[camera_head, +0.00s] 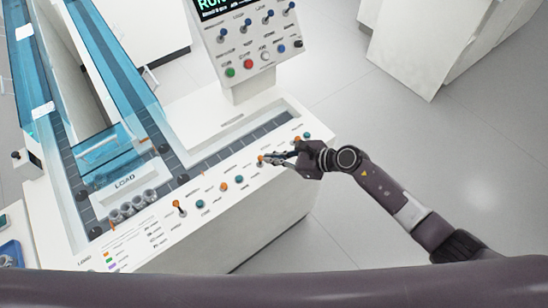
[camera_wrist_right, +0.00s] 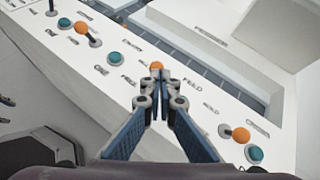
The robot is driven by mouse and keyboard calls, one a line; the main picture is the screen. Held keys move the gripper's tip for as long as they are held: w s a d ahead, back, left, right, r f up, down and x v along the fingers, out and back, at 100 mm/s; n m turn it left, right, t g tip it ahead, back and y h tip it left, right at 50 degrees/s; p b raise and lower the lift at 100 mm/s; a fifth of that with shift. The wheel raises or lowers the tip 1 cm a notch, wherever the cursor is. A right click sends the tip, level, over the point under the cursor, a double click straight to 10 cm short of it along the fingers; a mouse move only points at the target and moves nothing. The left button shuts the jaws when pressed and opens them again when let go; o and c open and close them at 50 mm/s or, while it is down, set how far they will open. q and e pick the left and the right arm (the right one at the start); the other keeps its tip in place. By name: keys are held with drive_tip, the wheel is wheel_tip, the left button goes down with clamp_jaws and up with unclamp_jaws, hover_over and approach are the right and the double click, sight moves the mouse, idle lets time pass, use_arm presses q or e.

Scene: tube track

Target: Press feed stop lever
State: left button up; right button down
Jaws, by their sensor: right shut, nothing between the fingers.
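The white console (camera_head: 215,215) carries a row of orange-knobbed levers and teal buttons along its front edge. My right gripper (camera_head: 270,158) reaches in from the right, over the right part of this row. Its fingers are shut and empty. An orange knob (camera_head: 261,160) shows right at the fingertips. In the right wrist view the shut fingertips (camera_wrist_right: 157,85) point at this orange knob (camera_wrist_right: 156,66), whose lower part they hide. Whether they touch it I cannot tell. The label beside it appears to read FEED, but the small print is hard to read. My left gripper is not in view.
Other orange levers (camera_wrist_right: 240,134) and (camera_wrist_right: 82,27) and teal buttons (camera_wrist_right: 180,102) sit close on both sides of the fingers. A control panel (camera_head: 255,40) rises behind. Blue-covered tracks (camera_head: 110,60) run at the left. The floor (camera_head: 430,150) at right is clear.

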drive_tip(key=shift+w+a+r+b, duration=0.3)
drive_tip(key=shift+w+a+b, duration=0.3)
drive_tip(key=shift+w, duration=0.2)
drive_tip(key=shift+d+r, duration=0.1)
drive_tip(key=shift+r, duration=0.1)
drive_tip(key=shift+r+p, duration=0.7)
drive_tip(key=shift+p, duration=0.05)
